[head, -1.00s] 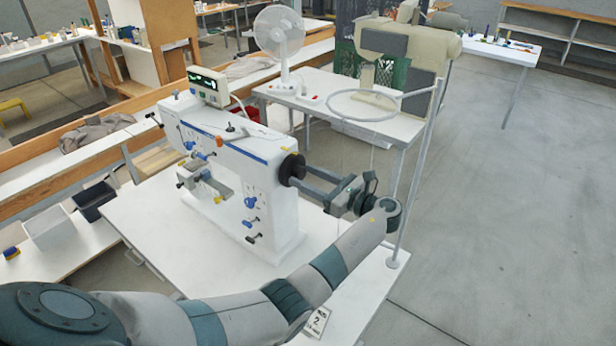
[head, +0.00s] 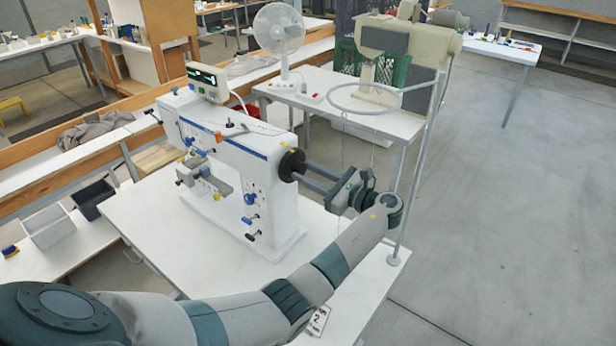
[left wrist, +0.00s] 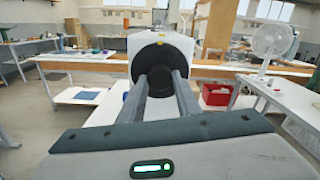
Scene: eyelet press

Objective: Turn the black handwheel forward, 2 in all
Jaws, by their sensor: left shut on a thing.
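The black handwheel (head: 290,162) is on the right end of the white press (head: 250,150), which stands on a white table. It shows as a dark disc (left wrist: 160,58) in the left wrist view. A small yellow mark is near its top in the head view. My left gripper (head: 300,170) reaches the wheel from the right, with its two long fingers shut on it. In the left wrist view both fingers (left wrist: 160,82) run straight to the disc, and their tips are hard to make out against it. My right gripper is not in view.
A grey pole with a ring (head: 412,175) stands close to my left wrist. A small card marked 2 (head: 319,320) lies at the table's front edge. A fan (head: 279,35) is on the table behind. Grey bins (head: 48,228) are at left. The front of the press table is mostly clear.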

